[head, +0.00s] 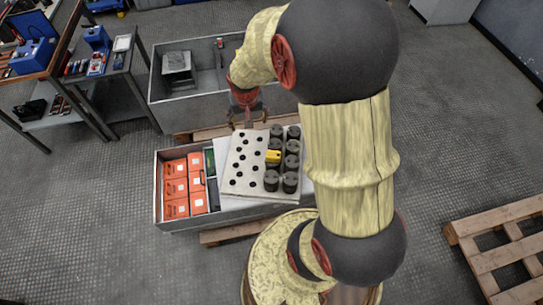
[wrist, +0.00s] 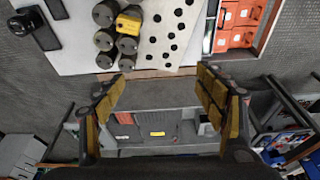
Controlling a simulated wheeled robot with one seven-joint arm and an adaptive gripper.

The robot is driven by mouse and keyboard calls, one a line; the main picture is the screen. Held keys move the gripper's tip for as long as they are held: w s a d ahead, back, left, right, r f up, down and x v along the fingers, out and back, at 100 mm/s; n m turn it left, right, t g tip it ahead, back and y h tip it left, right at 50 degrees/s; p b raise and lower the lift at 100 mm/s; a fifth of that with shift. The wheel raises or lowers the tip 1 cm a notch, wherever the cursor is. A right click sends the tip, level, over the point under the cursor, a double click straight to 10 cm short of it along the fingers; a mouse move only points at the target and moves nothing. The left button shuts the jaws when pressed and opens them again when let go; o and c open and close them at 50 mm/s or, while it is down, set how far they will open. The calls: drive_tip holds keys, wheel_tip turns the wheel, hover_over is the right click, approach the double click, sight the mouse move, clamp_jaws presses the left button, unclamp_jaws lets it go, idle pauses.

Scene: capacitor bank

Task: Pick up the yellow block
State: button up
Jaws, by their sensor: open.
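The yellow block (head: 273,156) is small and sits among several dark round capacitors (head: 291,162) on the right part of a white board with black holes (head: 240,178). In the wrist view the yellow block (wrist: 128,24) lies near the top, between or on the capacitors (wrist: 104,39); I cannot tell which. My gripper (head: 248,117) is beyond the board's far edge in the head view, apart from the block. In the wrist view its two yellow-padded fingers (wrist: 160,88) are spread wide with nothing between them.
The board rests over a grey crate (head: 166,222) holding orange boxes (head: 176,187). Another grey crate (head: 160,97) with a few items stands behind. A workbench (head: 122,62) with tools is at the left. A wooden pallet (head: 505,228) lies at the right. Open floor lies between.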

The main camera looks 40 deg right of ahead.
drive_tip(key=m+g, duration=0.1)
drive_tip(key=m, duration=0.1)
hover_over(273, 154)
drive_tip(key=w+a, duration=0.2)
drive_tip(key=a, duration=0.2)
drive_tip(key=s+a+x, duration=0.1)
drive_tip(key=a+x, duration=0.1)
drive_tip(key=x, duration=0.9)
drive_tip(key=shift+m+g+y, duration=0.3)
drive_tip(key=shift+m, duration=0.5)
drive_tip(key=s+d+f, duration=0.1)
drive_tip(key=f, duration=0.3)
drive_tip(key=s+d+f, duration=0.1)
drive_tip(key=f, duration=0.3)
drive_tip(key=s+d+f, duration=0.1)
drive_tip(key=d+f, duration=0.1)
drive_tip(key=f, duration=0.3)
drive_tip(key=shift+s, duration=0.2)
drive_tip(key=f+b, duration=0.1)
drive_tip(key=f, duration=0.2)
drive_tip(key=f+b, duration=0.1)
drive_tip(key=f, duration=0.1)
drive_tip(key=shift+w+d+b, duration=0.15)
drive_tip(key=shift+w+b, duration=0.2)
drive_tip(key=c, duration=0.3)
drive_tip(key=shift+r, duration=0.1)
drive_tip(key=c, duration=1.1)
drive_tip(key=shift+c, duration=0.4)
drive_tip(key=shift+r, duration=0.1)
